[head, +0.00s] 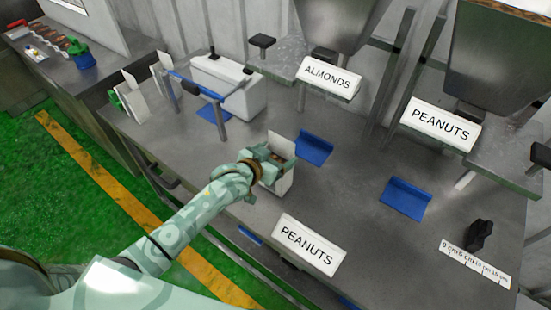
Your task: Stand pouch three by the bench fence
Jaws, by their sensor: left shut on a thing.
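My left gripper (268,163) is over the middle of the bench and shut on a white pouch (284,185). The pouch looks upright; the gripper hides much of it, and no number shows on it. Whether its base touches the bench is hard to tell. Two more white pouches stand at the left: one near the bench's left edge (135,101) and one just behind it (164,79). A low frame with a blue rail (197,87) stands beside them and may be the bench fence. My right gripper is not in view.
Blue plates lie on the grey bench (340,205), one behind the held pouch (314,148) and one farther right (405,198). A white box (228,84) stands behind the rail. Signs read ALMONDS (328,77) and PEANUTS (310,244). A ruler strip (476,263) lies at right.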

